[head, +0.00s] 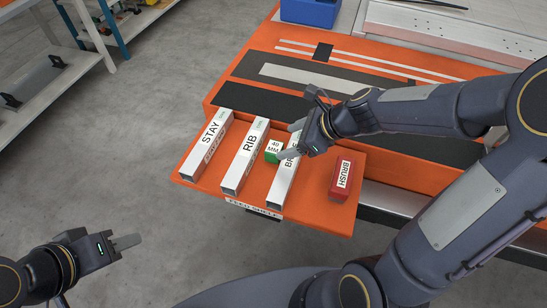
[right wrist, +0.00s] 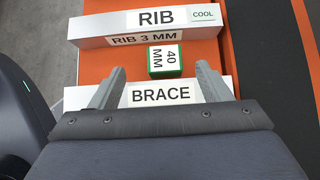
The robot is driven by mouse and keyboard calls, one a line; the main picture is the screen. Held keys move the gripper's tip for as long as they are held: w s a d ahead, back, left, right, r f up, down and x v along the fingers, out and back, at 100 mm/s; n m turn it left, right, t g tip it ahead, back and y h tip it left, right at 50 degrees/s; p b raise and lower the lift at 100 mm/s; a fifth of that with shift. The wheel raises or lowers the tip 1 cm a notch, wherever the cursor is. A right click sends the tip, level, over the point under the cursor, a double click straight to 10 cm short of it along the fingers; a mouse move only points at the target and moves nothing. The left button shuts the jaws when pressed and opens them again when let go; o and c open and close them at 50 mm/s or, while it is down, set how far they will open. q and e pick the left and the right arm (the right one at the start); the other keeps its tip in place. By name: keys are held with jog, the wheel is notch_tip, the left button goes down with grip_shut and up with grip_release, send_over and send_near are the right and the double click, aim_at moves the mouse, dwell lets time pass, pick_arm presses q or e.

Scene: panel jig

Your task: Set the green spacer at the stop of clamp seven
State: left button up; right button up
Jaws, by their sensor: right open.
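The green spacer (head: 272,155), with a white top marked 40 MM, sits on an orange shelf between the RIB bar and the BRACE bar. It also shows in the right wrist view (right wrist: 165,62), just beyond and between the fingertips. My right gripper (head: 303,139) is open and empty over the BRACE bar (head: 282,180), which partly hides under it. In the right wrist view the fingers spread wider than the spacer, without touching it. My left gripper (head: 126,241) is at lower left over the floor, away from the shelf; its finger gap is unclear. No clamp marked seven is visible.
The RIB bar (head: 244,155) and STAY bar (head: 208,140) lie left of the spacer. A red BRUSH block (head: 342,180) is at right on the shelf (head: 315,212). A blue bin (head: 310,11) stands at the back. Dark and pale strips cover the orange bench behind.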

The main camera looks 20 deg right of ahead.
aim_at(275, 147)
jog(key=x, duration=0.2)
jog(key=b+x, duration=0.1)
jog(key=x, duration=0.1)
jog(key=b+x, duration=0.1)
jog(key=x, duration=0.1)
jog(key=shift+w+d+f, duration=0.2)
jog(key=shift+f, duration=0.35)
jog(key=shift+w+a+f, duration=0.15)
jog(key=shift+a+f, duration=0.05)
jog(key=shift+a, duration=0.05)
jog(key=c, duration=1.2)
notch_tip(275, 147, up, 9)
jog(key=p, duration=0.4)
jog(key=shift+r, duration=0.2)
jog(key=shift+d+r+p, duration=0.1)
jog(key=shift+r+p, duration=0.25)
jog(key=shift+r, duration=0.05)
